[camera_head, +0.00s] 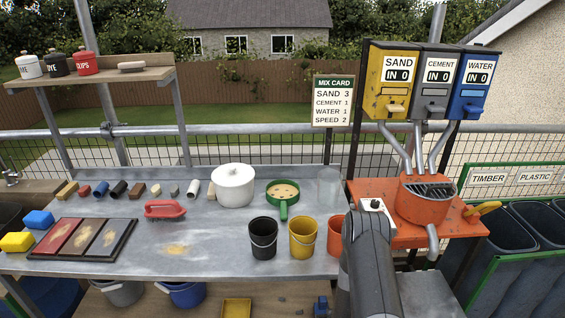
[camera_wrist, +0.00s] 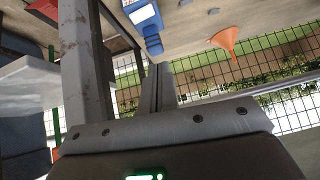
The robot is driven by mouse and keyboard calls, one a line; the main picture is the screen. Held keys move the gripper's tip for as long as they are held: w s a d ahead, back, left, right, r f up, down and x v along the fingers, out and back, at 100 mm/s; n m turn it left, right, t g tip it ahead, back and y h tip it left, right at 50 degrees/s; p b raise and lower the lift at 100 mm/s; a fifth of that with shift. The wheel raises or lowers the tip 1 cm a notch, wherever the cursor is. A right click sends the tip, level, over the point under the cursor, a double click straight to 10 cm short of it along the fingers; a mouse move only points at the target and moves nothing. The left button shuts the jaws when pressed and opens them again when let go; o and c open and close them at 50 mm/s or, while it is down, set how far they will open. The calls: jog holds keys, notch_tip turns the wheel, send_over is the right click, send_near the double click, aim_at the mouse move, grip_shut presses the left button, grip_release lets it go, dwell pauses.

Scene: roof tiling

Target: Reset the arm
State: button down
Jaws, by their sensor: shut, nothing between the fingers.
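My gripper (camera_wrist: 158,72) shows in the wrist view with its two grey fingers together and nothing between them. It points into open space, with mesh fence behind it and no object touching the fingertips. In the head view my dark grey arm rises at the lower right of the bench, in front of the orange mixing machine (camera_head: 424,208). The gripper itself cannot be made out there.
The metal bench (camera_head: 200,265) holds a white lidded pot (camera_head: 234,186), green sieve (camera_head: 283,192), red brush (camera_head: 165,209) and several buckets. Sand, cement and water dispensers (camera_head: 437,76) stand above the mixer. In the wrist view an orange funnel (camera_wrist: 226,41) and a grey post (camera_wrist: 76,65) are near.

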jog(key=s+a+r+g, duration=0.3)
jog(key=a+r, duration=0.1)
jog(key=r, duration=0.6)
jog(key=s+a+r+g, duration=0.3)
jog(key=s+r, duration=0.1)
jog(key=r, duration=0.6)
jog(key=s+r+t, duration=0.1)
jog(key=s+r, duration=0.2)
jog(key=r, duration=1.8)
jog(key=s+d+r+t, duration=0.1)
jog(key=s+r, duration=0.8)
jog(key=r, duration=0.1)
jog(key=s+d+r+t, duration=0.1)
jog(key=s+d+r, duration=0.1)
jog(key=s+r, duration=0.7)
jog(key=shift+s+d+r+h, duration=0.25)
jog(key=shift+s+r+h, duration=0.05)
jog(key=shift+s+r, duration=0.1)
